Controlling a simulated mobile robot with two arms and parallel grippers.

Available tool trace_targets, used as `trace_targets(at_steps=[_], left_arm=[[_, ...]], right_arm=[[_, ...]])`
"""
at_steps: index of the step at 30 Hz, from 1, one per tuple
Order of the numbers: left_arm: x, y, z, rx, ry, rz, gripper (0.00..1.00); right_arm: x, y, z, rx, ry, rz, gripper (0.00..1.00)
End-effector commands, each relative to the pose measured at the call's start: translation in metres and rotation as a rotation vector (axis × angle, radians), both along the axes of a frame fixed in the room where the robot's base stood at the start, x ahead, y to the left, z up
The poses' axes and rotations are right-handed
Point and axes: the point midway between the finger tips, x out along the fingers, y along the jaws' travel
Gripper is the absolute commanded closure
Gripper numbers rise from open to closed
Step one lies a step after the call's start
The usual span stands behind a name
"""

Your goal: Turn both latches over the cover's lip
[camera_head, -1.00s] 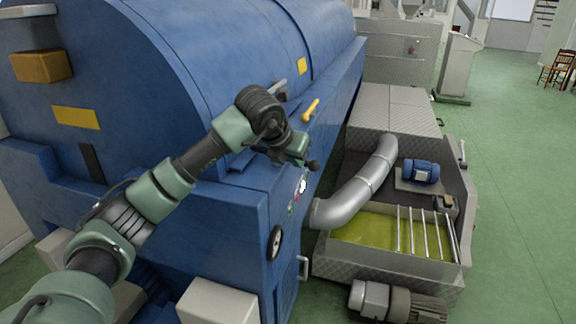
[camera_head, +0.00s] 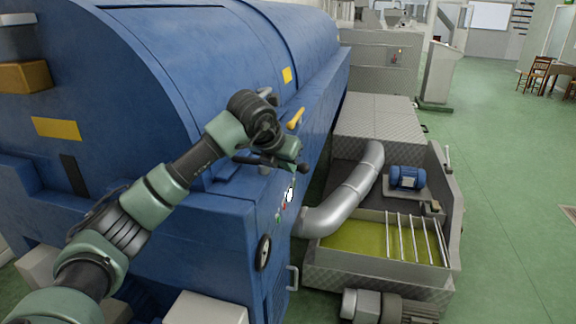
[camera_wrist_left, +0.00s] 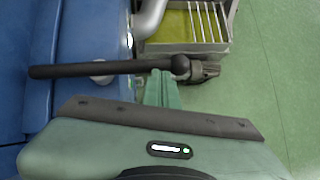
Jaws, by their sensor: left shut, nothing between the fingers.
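The cover is the big blue rounded hood (camera_head: 210,60) of the machine, along the left and middle of the head view. A dark bar with a round black knob (camera_head: 303,168), seemingly one latch, sticks out at the machine's near side edge. The dark bar crosses the left wrist view (camera_wrist_left: 95,69). A yellow handle (camera_head: 295,118), perhaps the other latch, sits farther along that edge. My left gripper (camera_head: 292,162) is shut and empty at the bar near its knob. Its green fingertips (camera_wrist_left: 162,75) meet the bar in the wrist picture; contact is unclear. My right gripper is out of view.
A silver pipe (camera_head: 348,193) runs from the machine to a metal tank (camera_head: 375,268) with green-yellow liquid and bars. A blue motor (camera_head: 407,177) sits on it. A black handwheel (camera_head: 263,253) is on the machine's front. Open green floor (camera_head: 500,200) lies at right.

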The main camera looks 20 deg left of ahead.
Motion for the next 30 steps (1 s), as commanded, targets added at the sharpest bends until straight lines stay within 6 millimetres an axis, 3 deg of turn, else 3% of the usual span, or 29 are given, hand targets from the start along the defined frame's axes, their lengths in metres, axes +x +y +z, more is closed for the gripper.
trace_targets(at_steps=[5,18,30], left_arm=[[-0.003,0.001,0.004,0.001,-0.003,0.001,1.0],[-0.046,0.002,0.055,0.0,-0.004,0.0,1.0],[-0.051,0.002,0.061,0.0,-0.002,0.0,1.0]], right_arm=[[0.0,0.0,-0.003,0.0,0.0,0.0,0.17],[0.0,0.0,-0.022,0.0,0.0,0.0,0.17],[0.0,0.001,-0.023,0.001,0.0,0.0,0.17]])
